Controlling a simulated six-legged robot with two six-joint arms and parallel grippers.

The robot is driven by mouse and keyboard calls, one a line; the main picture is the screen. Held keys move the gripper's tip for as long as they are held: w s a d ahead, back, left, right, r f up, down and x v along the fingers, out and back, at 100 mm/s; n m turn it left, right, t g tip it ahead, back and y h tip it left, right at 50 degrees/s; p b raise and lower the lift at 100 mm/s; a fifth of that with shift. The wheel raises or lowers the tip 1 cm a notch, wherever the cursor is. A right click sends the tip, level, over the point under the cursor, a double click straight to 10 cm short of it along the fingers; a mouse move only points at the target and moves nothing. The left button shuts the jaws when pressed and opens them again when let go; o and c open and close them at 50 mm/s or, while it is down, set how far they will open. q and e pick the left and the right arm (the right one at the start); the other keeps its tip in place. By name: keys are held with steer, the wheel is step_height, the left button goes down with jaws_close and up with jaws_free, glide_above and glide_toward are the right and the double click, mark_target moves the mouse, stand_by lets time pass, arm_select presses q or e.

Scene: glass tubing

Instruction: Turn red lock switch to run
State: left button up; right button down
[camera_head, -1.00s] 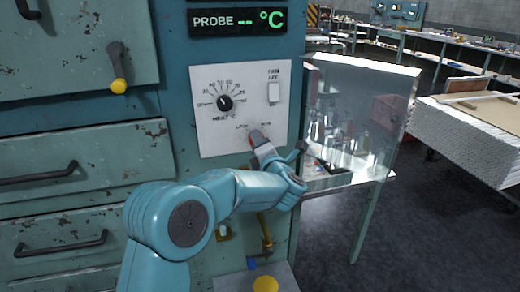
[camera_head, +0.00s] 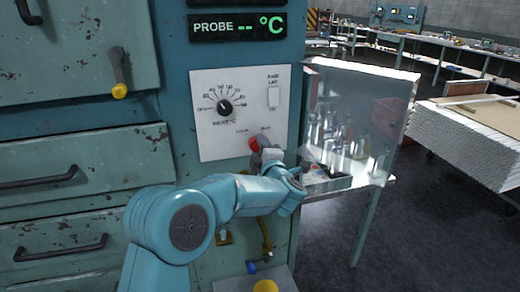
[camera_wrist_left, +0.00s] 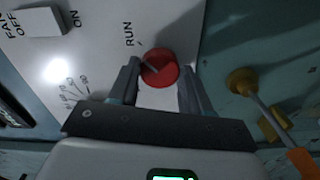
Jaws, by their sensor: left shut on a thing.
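The red lock switch (camera_head: 254,144) is low on the white control panel (camera_head: 205,143), below two small labels. The wrist view shows the red switch (camera_wrist_left: 165,74) as a round knob with a pale line across it, beside the word RUN. The line slants roughly towards the RUN side; its exact setting is hard to tell. My left gripper (camera_wrist_left: 158,80) is shut on the red switch, with one finger on each side. In the head view my left gripper (camera_head: 262,150) partly covers the switch. My right gripper is not in view.
A black heat dial (camera_head: 225,108) and a white fan switch (camera_head: 273,96) are above on the panel. A glass-sided case (camera_head: 350,120) of glassware stands close on the right. A yellow knob (camera_wrist_left: 241,81) on a stem is beside the panel in the wrist view.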

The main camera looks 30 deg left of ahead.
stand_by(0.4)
arm_select(q)
steer(key=o, duration=1.1)
steer(key=shift+c, duration=0.2)
steer(key=b+v, duration=0.3)
steer(key=v, duration=1.3)
steer(key=shift+s, duration=0.15)
steer(key=shift+d+f, duration=0.1)
steer(key=shift+d, duration=0.05)
